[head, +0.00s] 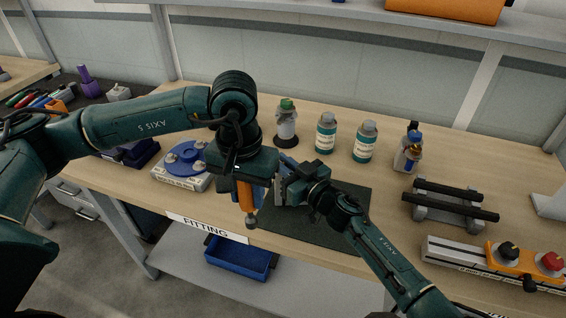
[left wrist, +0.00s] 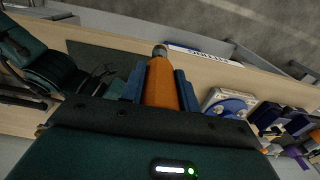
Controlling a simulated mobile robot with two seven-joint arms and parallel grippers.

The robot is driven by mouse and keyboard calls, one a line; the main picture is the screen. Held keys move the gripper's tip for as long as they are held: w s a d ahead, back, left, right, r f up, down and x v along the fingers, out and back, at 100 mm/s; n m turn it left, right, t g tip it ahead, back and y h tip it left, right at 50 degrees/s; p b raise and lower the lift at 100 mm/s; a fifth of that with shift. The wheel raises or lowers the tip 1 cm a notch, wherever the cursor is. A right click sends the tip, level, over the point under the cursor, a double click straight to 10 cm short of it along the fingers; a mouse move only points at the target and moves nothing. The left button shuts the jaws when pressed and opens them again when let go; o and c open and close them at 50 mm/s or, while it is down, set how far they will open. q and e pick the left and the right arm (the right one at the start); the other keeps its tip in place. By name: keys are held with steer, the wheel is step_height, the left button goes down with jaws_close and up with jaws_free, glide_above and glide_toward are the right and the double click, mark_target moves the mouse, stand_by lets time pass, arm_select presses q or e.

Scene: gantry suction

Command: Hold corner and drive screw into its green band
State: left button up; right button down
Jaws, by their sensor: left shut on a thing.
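My left gripper (head: 245,188) is shut on an orange tool (head: 246,198). The tool points down with its rounded metal tip (head: 251,220) lowest, near the bench's front edge. In the left wrist view the orange tool (left wrist: 162,88) stands out between the blue fingers of my left gripper (left wrist: 160,98). My right gripper (head: 288,180) is close beside it, low over the left part of the dark mat (head: 345,212). A small greyish part shows at its fingers; whether this is the corner or a finger is unclear. I cannot make out a screw or green band.
A white base with a blue round top (head: 184,160) stands left of the left gripper. Several bottles, including a teal-labelled one (head: 326,133), stand behind. A black-barred rack (head: 448,202) and a knob panel (head: 510,258) are at right.

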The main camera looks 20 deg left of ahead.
arm_select(q)
steer(key=shift+r, duration=2.3)
arm_select(e)
steer(key=c, duration=1.4)
jaws_free()
steer(key=shift+o, duration=0.2)
steer(key=shift+s+d, duration=0.2)
steer(key=shift+d, duration=0.4)
steer(key=v, duration=1.1)
